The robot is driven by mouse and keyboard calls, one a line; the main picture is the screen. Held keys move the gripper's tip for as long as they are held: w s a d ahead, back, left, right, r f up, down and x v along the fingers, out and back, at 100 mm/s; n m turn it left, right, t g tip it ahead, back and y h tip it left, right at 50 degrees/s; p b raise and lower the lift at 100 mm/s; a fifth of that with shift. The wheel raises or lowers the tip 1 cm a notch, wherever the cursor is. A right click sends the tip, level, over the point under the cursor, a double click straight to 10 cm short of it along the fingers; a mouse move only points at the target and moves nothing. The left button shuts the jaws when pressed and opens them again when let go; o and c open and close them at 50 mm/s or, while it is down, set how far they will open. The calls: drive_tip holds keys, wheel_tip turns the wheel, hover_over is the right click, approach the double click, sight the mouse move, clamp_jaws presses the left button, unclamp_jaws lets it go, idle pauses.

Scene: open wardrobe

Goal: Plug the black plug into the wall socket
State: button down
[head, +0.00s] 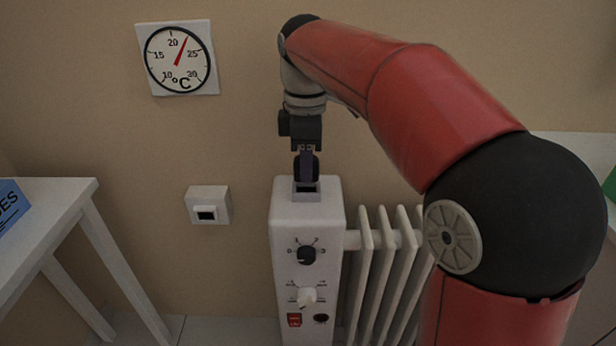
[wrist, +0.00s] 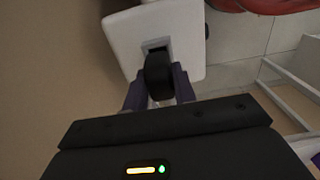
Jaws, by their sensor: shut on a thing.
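The black plug (head: 306,168) is between the fingers of my gripper (head: 306,160), just above the top of the white heater. In the wrist view the plug (wrist: 157,76) sits between the two fingers of my gripper (wrist: 158,90), in front of a dark slot in the heater's top. I cannot tell whether the plug still touches the slot. The wall socket (head: 208,205) is a small white box with a dark opening, on the wall to the left of the heater. Nothing is seen in its opening.
The white heater (head: 307,225) has knobs, a red switch and fins (head: 385,250) on its right. A white table (head: 60,200) with a blue item (head: 10,205) stands at the left. A round thermometer (head: 178,58) hangs above the socket. The wall around the socket is clear.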

drive_tip(key=shift+r, duration=0.1)
idle(0.3)
drive_tip(key=shift+r+p, duration=1.15)
drive_tip(key=shift+r, duration=0.8)
idle(0.4)
